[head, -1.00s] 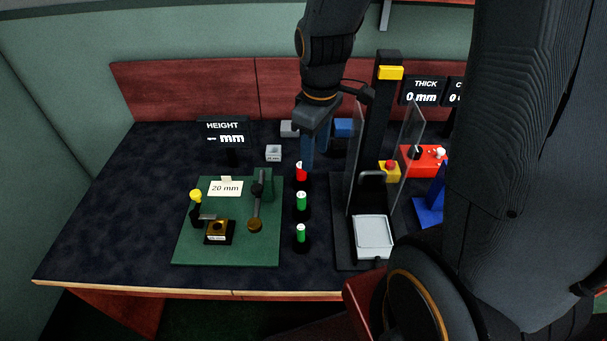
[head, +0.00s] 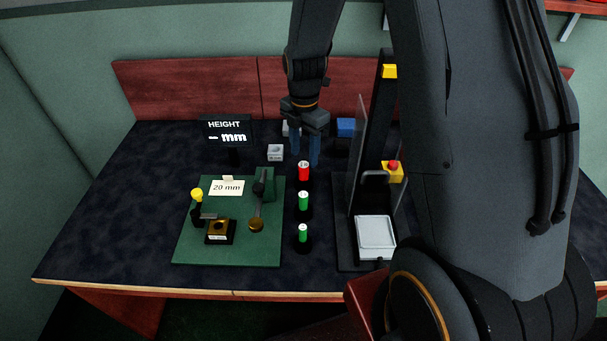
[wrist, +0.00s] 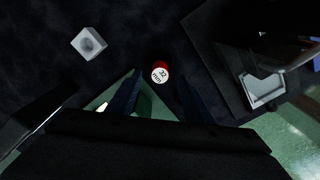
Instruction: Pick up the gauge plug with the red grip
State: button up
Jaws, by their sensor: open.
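The gauge plug with the red grip (head: 303,172) stands upright in a dark base, at the back of a row of plugs. In the wrist view its red rim and white top (wrist: 160,73), marked 32 mm, show just beyond the fingertips. My gripper (head: 306,158) is open, fingers pointing down, above and behind the red plug in the head view. In the wrist view the two blue fingers (wrist: 157,85) are apart with nothing between them. Two plugs with green grips, a middle one (head: 303,202) and a front one (head: 303,234), stand in front of the red one.
A green board (head: 240,249) with a gauge fixture and 20 mm card lies left of the plugs. A press-like stand with a clear guard (head: 359,150) and pale tray (head: 375,234) is close on the right. A grey block (head: 276,153) sits behind left.

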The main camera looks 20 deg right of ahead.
aim_at(304, 164)
jog(key=shift+f+p, duration=0.95)
jog(key=shift+f, duration=1.7)
jog(key=shift+c, duration=0.4)
grip_shut()
